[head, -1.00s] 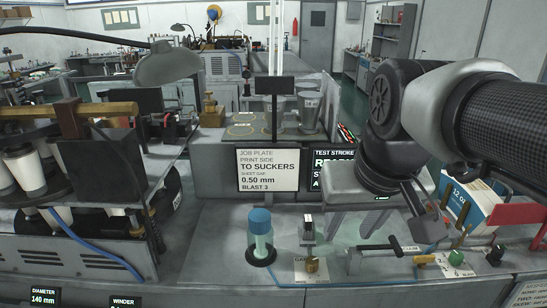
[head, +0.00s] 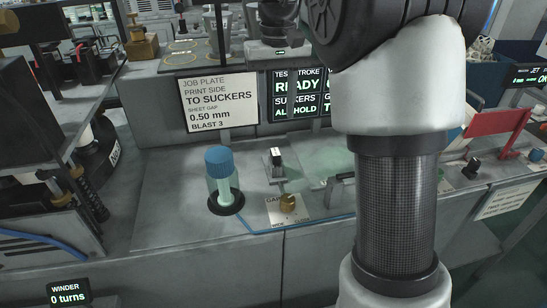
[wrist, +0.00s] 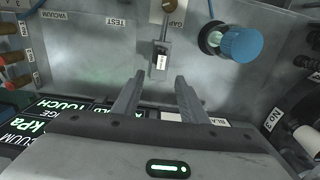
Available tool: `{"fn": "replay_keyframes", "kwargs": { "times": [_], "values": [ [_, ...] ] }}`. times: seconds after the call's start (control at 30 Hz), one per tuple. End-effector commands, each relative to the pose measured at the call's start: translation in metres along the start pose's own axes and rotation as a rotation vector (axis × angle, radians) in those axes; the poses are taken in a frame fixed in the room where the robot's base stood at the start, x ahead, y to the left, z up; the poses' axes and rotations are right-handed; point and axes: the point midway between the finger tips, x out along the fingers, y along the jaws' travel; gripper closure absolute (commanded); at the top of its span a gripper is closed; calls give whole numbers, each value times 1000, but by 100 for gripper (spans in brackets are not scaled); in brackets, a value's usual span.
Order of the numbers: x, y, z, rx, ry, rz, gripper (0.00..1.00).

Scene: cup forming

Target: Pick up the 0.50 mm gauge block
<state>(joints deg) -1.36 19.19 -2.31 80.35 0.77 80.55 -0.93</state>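In the wrist view the labelled piece (wrist: 162,62) lies just beyond and between my fingertips, not visibly touched. My gripper (wrist: 159,76) is open with nothing between its fingers.
A jar with a blue cap (head: 222,178) stands left of the labelled piece; it shows in the wrist view too (wrist: 238,44). The job plate sign (head: 217,105) and a lit READY display (head: 298,95) stand behind. A blue line runs along the bench front.

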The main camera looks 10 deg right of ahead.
Motion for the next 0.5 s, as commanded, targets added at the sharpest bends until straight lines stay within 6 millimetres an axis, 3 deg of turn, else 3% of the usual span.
{"fn": "replay_keyframes", "kwargs": {
  "times": [0.03, 0.2, 0.5],
  "values": [
    [15, 0, 1, 0, -4, 0, 61],
    [49, 0, 0, 0, -2, 0, 61],
    [73, -1, 0, 0, 1, 0, 61]
  ]
}}
